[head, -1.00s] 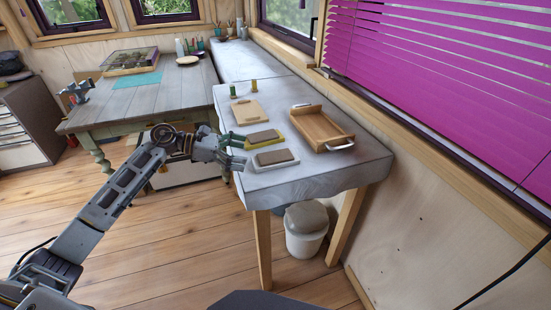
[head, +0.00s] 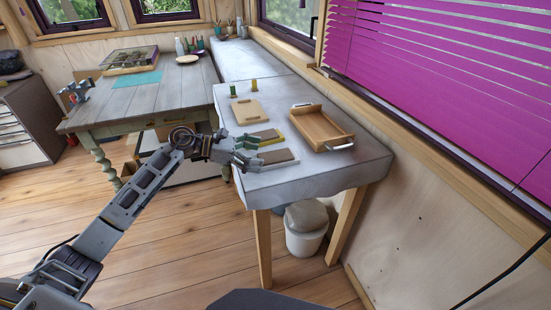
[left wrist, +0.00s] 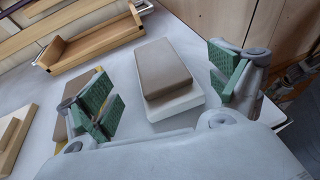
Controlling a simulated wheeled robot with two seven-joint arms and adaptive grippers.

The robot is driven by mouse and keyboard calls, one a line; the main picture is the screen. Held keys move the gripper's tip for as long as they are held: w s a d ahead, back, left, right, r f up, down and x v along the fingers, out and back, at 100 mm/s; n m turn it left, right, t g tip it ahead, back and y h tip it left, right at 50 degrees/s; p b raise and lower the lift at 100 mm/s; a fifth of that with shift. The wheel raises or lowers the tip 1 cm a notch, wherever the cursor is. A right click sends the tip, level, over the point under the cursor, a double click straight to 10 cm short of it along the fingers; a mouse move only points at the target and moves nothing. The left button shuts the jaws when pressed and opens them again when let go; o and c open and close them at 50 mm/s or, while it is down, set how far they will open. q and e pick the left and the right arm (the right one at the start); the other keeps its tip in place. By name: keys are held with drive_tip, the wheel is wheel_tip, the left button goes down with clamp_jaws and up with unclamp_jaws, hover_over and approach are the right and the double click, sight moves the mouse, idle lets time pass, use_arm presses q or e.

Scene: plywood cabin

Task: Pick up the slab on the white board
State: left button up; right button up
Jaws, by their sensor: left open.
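The slab (left wrist: 162,66) is a flat grey-brown block lying on the white board (left wrist: 178,105), seen between my fingers in the left wrist view. In the head view the slab (head: 281,155) sits near the front left of the grey table, partly behind my gripper. My left gripper (head: 256,152) is open and empty. In the left wrist view its green-padded fingers (left wrist: 165,92) stand apart, one on each side of the slab and nearer the camera. Neither pad is seen touching it. My right gripper is in neither view.
A similar slab (head: 266,134) on a yellow board lies just behind, close to my left finger. A wooden tray (head: 320,128) with metal handles stands to the right, and a pale wooden board (head: 248,112) lies farther back. Two small cylinders stand behind. The table's front right is clear.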

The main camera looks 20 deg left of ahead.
sight(274, 156)
use_arm(q)
drive_tip(key=shift+x, duration=2.15)
drive_tip(key=shift+r, duration=0.1)
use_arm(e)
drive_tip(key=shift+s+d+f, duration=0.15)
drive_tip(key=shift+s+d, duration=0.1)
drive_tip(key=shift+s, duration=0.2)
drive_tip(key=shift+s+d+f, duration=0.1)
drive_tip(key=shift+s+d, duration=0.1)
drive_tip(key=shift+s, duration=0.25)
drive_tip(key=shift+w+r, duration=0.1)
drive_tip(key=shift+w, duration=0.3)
